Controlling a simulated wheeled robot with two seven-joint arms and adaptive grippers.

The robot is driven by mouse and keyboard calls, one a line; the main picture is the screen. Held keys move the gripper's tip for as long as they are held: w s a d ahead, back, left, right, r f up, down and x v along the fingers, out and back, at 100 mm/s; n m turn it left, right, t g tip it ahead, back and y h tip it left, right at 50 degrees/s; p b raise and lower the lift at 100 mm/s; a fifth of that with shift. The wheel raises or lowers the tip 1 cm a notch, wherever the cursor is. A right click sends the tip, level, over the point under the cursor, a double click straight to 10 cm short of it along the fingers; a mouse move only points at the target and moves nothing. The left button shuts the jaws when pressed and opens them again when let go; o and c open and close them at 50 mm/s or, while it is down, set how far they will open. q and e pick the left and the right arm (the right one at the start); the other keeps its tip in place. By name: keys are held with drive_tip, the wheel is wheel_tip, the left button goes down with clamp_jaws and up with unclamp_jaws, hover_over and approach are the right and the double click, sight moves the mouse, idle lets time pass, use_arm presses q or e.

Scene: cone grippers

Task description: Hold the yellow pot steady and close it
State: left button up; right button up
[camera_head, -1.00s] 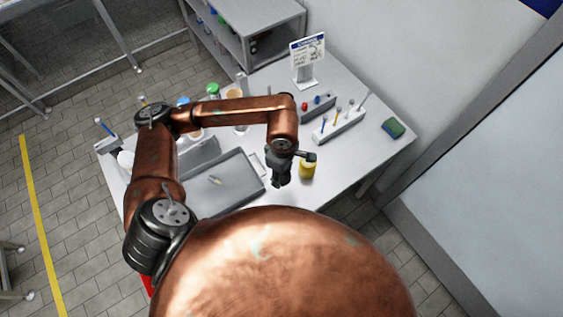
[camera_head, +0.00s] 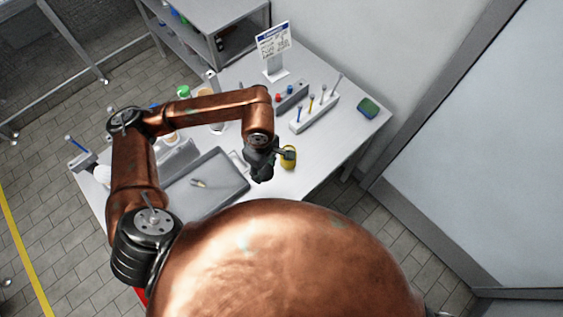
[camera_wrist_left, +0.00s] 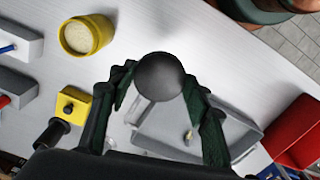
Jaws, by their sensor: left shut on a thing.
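The yellow pot (camera_head: 290,160) stands upright on the table, just right of my left gripper (camera_head: 262,174) in the head view. The left wrist view shows the pot (camera_wrist_left: 82,50) from above, open at the top, with pale grainy contents. My left gripper (camera_wrist_left: 158,100) is shut on a dark grey round thing (camera_wrist_left: 160,76), which looks like a lid or knob. It is beside the pot, apart from it in the wrist view. Its underside is hidden. My right gripper is not in view.
A grey tray (camera_head: 235,193) with a small item lies left of the gripper. A tool rack (camera_head: 315,114), a sign (camera_head: 273,42) and a green-blue sponge (camera_head: 368,107) stand farther back. A yellow block with a black knob (camera_wrist_left: 70,107) shows in the wrist view. Table right of the pot is clear.

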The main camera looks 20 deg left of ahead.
use_arm(q)
drive_tip(key=w+a+r+m, duration=0.4)
drive_tip(key=w+m, duration=0.2)
drive_tip(key=m, duration=0.8)
drive_tip(key=shift+w+a, duration=0.3)
